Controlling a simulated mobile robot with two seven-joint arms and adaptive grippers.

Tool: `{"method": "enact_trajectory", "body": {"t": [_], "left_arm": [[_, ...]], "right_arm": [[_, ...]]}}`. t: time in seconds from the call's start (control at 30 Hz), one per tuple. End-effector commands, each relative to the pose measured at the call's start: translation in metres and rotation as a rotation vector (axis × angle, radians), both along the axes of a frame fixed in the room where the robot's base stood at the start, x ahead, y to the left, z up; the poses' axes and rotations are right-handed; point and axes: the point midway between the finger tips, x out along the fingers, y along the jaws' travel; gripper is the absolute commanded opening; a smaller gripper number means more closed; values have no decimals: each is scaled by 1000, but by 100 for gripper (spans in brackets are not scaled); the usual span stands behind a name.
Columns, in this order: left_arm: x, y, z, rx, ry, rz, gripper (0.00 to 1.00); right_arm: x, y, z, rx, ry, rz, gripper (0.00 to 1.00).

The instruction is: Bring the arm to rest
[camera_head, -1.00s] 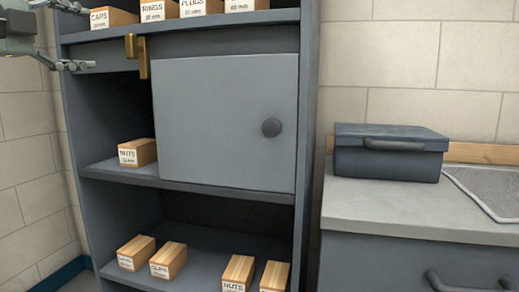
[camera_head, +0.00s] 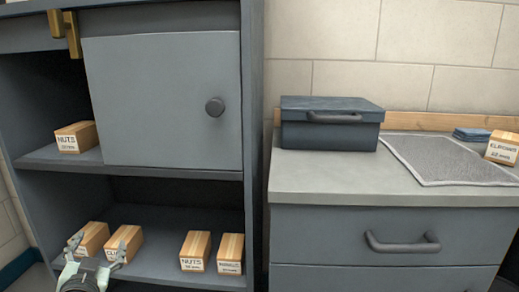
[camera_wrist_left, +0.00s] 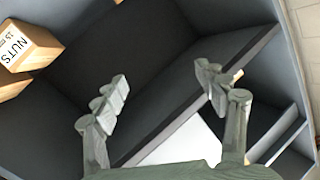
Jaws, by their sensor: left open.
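My left gripper (camera_head: 96,250) is low at the left of the head view, in front of the cabinet's bottom shelf. Its two fingers are spread apart with nothing between them. In the left wrist view the open fingers (camera_wrist_left: 165,105) face the dark inside of the shelving. My right gripper is in neither view.
The cabinet (camera_head: 252,150) has a closed grey sliding door (camera_head: 160,105) with a round knob. Wooden boxes stand on its shelves, one a NUTS box (camera_head: 76,137). At right, a counter (camera_head: 310,180) bears a dark toolbox (camera_head: 330,135), a grey mat (camera_head: 450,165) and an ELBOWS box (camera_head: 503,148).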

Motion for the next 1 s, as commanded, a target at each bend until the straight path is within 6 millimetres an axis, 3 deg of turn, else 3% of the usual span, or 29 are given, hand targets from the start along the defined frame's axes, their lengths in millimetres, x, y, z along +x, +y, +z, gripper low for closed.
{"method": "enact_trajectory", "body": {"t": [0.03, 0.2, 0.3, 0.4, 0.5, 0.63, 0.77, 1.0], "left_arm": [[-17, -3, -36, -37, 97, 25, 72], [-85, -20, -147, -143, 433, 79, 72], [-135, -40, -201, -199, 633, 85, 72], [-186, -61, -243, -250, 815, 75, 72], [-230, -82, -271, -292, 963, 54, 72], [-268, -101, -289, -326, 1084, 29, 72], [-282, -108, -295, -340, 1128, 17, 72], [-282, -108, -295, -340, 1128, 17, 72]], "right_arm": [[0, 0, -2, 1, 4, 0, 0], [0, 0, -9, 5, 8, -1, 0], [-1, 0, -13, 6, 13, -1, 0], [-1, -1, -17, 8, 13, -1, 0], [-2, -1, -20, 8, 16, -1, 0], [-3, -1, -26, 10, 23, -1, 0], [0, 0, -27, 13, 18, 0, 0], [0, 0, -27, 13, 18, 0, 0]]}}
